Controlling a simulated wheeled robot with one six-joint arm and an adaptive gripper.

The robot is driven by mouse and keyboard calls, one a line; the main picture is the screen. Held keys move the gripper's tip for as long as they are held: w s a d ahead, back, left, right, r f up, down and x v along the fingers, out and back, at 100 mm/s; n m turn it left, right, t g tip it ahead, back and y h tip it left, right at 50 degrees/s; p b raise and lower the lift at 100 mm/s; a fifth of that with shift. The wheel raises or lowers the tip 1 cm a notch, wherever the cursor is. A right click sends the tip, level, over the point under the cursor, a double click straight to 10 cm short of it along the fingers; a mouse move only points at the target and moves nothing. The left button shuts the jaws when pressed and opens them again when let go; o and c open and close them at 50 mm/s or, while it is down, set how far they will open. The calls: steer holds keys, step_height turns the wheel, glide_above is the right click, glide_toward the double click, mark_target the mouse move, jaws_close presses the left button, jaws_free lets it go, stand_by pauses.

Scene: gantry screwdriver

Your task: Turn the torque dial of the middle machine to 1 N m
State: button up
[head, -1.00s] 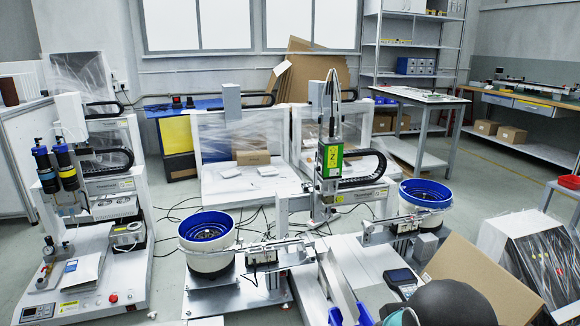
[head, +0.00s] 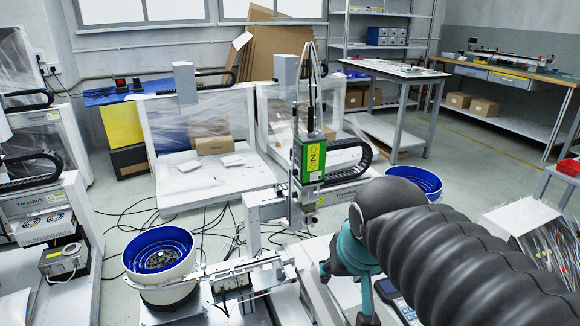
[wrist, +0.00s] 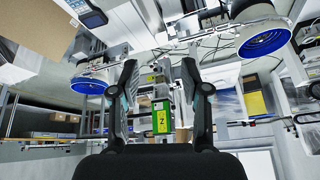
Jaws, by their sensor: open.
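The machine with a green unit marked Z (head: 311,158) on its gantry stands in the middle of the head view. The green unit also shows between my fingers in the wrist view (wrist: 163,117), where the scene appears upside down. My gripper (wrist: 160,75) is open and empty, its two dark fingers apart and not touching the machine. In the head view my arm covers the right front of this machine. I cannot make out a torque dial or its reading in either view.
A blue-lined bowl feeder (head: 161,254) stands at the machine's left, and another (head: 413,182) at its right, partly behind my arm. A second machine (head: 42,190) is at the left edge. Plastic-wrapped machines (head: 165,196) stand behind. Cables lie on the floor between.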

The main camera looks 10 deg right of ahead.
steer(key=w+r+m, duration=0.4)
steer(key=w+r, duration=0.2)
steer(key=w, duration=0.5)
steer(key=m+h, duration=0.3)
steer(key=m, duration=0.8)
glide_above(295, 173)
steer(key=s+a, duration=0.6)
steer(key=b+x, duration=0.1)
steer(key=x, duration=1.3)
steer(key=shift+s+d+f+g, duration=0.25)
steer(key=shift+s+d+g, duration=0.05)
steer(key=shift+d, duration=0.15)
steer(key=shift+r, duration=0.1)
jaws_close()
